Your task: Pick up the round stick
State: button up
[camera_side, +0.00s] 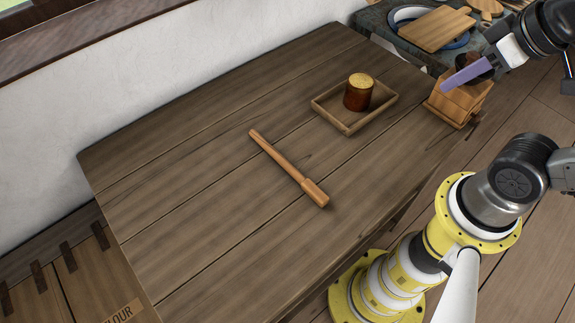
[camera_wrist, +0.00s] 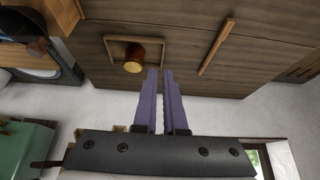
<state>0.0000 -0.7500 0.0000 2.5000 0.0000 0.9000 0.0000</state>
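The round stick (camera_side: 285,164) is a light brown wooden rod with a thicker end. It lies flat on the dark plank table, with its thick end toward the front right in the side view. In the wrist view the stick (camera_wrist: 216,47) lies to the upper right of the fingers. My gripper (camera_side: 445,88) is raised at the right, beyond the table edge and well apart from the stick. Its two purple fingers (camera_wrist: 160,72) run side by side with a narrow gap between them and nothing in it.
A shallow wooden tray (camera_side: 346,128) holds a brown cup-like container (camera_side: 358,94) with a yellowish top. A wooden box (camera_side: 458,101) stands at the table's right corner, below my gripper. A cutting board (camera_side: 437,29) lies behind. The table (camera_side: 190,190) around the stick is clear.

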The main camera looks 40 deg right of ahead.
jog(key=o, duration=0.8)
jog(key=g, duration=0.6)
send_over(309, 184)
notch_tip(309, 184, down, 21)
jog(key=shift+s+d+r, duration=0.1)
jog(key=shift+r, duration=0.1)
jog(key=shift+f, duration=2.4)
